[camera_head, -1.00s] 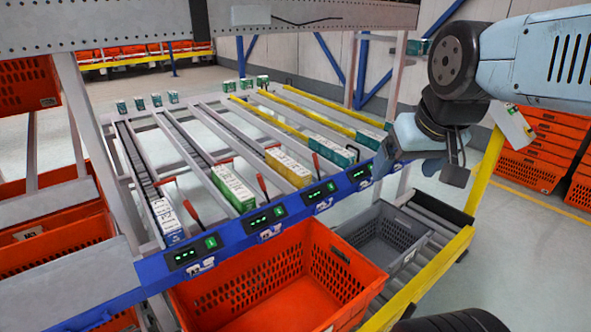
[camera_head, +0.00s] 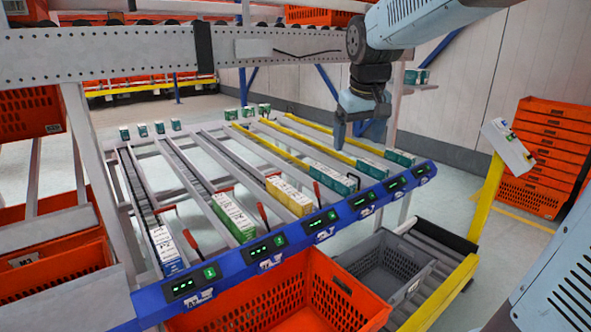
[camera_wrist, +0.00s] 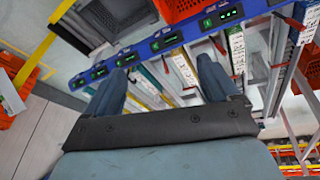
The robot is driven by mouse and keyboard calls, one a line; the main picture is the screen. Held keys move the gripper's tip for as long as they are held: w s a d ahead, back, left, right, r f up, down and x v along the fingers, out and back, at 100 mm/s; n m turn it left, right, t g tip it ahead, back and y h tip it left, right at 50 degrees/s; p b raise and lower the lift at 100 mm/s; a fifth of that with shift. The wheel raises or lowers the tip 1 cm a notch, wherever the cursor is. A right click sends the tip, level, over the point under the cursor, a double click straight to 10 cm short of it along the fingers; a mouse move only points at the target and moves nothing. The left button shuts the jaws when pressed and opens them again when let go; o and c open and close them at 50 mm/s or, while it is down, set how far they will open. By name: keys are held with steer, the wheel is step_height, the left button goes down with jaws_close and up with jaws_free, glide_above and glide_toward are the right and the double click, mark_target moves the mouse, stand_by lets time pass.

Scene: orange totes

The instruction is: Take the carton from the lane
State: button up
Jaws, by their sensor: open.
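Cartons lie at the front ends of the sloping rack lanes: a white-and-blue carton (camera_head: 165,248), a green-and-white carton (camera_head: 233,218), a yellow carton (camera_head: 289,196) and several teal cartons (camera_head: 332,178) to the right. Which one is the task's carton cannot be told. My gripper (camera_head: 362,130) is above the right-hand lanes, behind the teal cartons in the picture, pointing down. In the wrist view its two fingers (camera_wrist: 160,84) are apart with nothing held between them, and lanes with cartons show beyond.
A blue rail (camera_head: 290,240) with green displays runs along the lane fronts. Below stand an orange tote (camera_head: 345,285) and a grey tote (camera_head: 405,270) on a roller track. A grey perforated beam (camera_head: 120,52) crosses above. Orange totes (camera_head: 550,140) are stacked at the right.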

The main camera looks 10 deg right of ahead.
steer(key=w+a+f+n+g, duration=0.1)
steer(key=w+a+f, duration=0.1)
steer(key=w, duration=0.8)
steer(key=n+g, duration=0.3)
glide_above(297, 196)
step_height(297, 196, down, 22)
step_height(297, 196, down, 14)
steer(key=shift+r, duration=0.1)
